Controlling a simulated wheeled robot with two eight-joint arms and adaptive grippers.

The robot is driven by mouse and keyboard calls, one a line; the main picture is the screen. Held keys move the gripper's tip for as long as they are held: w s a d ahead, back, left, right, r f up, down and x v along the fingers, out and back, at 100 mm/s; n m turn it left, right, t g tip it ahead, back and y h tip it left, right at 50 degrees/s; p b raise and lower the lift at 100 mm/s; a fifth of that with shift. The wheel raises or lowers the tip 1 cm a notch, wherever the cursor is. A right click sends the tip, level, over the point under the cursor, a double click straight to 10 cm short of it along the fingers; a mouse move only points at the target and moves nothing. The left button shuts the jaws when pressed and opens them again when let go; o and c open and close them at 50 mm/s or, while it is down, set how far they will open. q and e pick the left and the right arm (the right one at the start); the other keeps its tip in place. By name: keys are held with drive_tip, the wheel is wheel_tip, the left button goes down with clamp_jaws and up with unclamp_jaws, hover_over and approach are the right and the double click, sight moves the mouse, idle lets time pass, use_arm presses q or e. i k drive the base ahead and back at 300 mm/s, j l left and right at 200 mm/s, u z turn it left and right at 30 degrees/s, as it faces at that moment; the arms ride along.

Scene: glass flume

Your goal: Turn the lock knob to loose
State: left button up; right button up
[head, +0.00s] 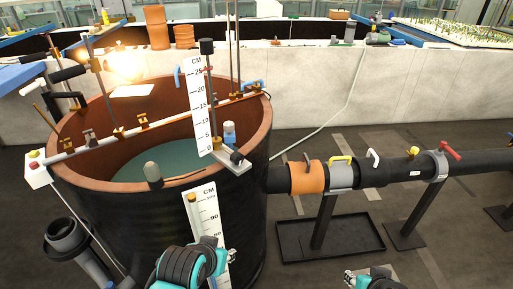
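A round tank (75,215) with a black outside and a brown inside holds greenish water. A white centimetre scale (201,105) stands upright at its right rim, with a brass fitting (216,143) at its foot and a black knob (237,157) beside it. A black cap (207,47) tops the rod there. No label tells me which of these is the lock knob, or its setting. My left gripper (192,265), teal and black, is low in front of the tank, apart from these parts. My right gripper (372,280) is partly cut off at the bottom edge. Neither one's fingers show clearly.
A rail (100,137) with brass clamps crosses the tank top. A second scale (206,215) stands on the tank's front. A black pipe with an orange collar (307,177), yellow handle (341,158) and red handle (450,151) runs right. A black tray (290,250) lies below.

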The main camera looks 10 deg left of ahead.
sight(237, 158)
drive_tip(key=i+l+u, duration=0.15)
drive_tip(key=i+l, duration=0.4)
drive_tip(key=i+l+u, duration=0.2)
drive_tip(key=i+l, duration=0.5)
drive_tip(key=i+l+u, duration=0.15)
drive_tip(key=i+l, duration=0.45)
drive_tip(key=l, duration=0.15)
drive_tip(key=u, duration=2.5)
